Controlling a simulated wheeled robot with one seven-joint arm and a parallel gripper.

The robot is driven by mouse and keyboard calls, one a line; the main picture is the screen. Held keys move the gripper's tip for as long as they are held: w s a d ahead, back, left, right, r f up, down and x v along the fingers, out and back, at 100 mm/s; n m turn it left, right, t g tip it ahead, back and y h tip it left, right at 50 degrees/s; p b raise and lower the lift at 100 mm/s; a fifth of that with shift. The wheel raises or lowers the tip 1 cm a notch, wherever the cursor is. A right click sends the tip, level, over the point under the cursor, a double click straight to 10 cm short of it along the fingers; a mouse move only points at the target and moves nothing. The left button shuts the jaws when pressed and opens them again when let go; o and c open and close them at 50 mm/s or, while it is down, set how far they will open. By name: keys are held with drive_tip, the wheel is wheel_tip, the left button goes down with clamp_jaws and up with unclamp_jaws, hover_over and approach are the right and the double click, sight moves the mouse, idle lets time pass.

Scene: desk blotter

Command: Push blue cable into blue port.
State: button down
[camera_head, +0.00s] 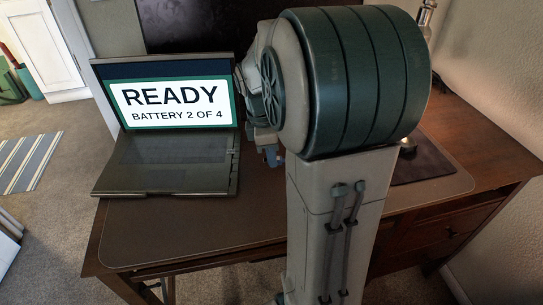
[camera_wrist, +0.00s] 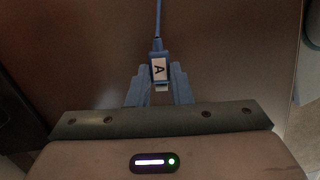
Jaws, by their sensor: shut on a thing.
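The blue cable (camera_wrist: 158,27) runs up and away in the wrist view from its blue plug, which bears a white tag marked "A" (camera_wrist: 159,69). My gripper (camera_wrist: 158,78) is shut on this plug, with one blue finger on each side. A pale metal tip shows at the near end of the plug. In the head view my gripper (camera_head: 269,153) shows only as a small part right of the laptop, as my arm covers most of it. The blue port cannot be made out in either view.
An open laptop (camera_head: 165,165) stands on the left of the desk blotter (camera_head: 190,230), its screen reading "READY BATTERY 2 OF 4". A dark mat (camera_head: 425,165) lies at the right on the wooden desk (camera_head: 440,235). The front of the blotter is clear.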

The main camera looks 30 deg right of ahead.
sight(244, 172)
drive_tip(key=shift+r+p, duration=0.1)
drive_tip(key=shift+p, duration=0.2)
drive_tip(key=shift+w+a+f+b, duration=0.1)
drive_tip(key=shift+a+f+b, duration=0.1)
drive_tip(key=shift+f+b, duration=1.05)
drive_tip(key=shift+f+p, duration=0.35)
drive_tip(key=shift+p, duration=0.05)
drive_tip(key=shift+a, duration=0.1)
drive_tip(key=shift+w+a+p, duration=0.2)
drive_tip(key=shift+w+a, duration=0.15)
drive_tip(key=shift+a, duration=0.3)
drive_tip(key=shift+w+a+p, duration=0.15)
drive_tip(key=shift+w+a, duration=0.25)
drive_tip(key=shift+a, duration=0.25)
drive_tip(key=shift+w+a+p, duration=0.2)
drive_tip(key=shift+w+a, duration=0.15)
drive_tip(key=shift+a, duration=0.3)
drive_tip(key=shift+p, duration=0.6)
drive_tip(key=shift+w+a, duration=0.3)
drive_tip(key=shift+a, duration=0.3)
drive_tip(key=shift+w+a, duration=0.3)
drive_tip(key=shift+a, duration=0.25)
idle(0.3)
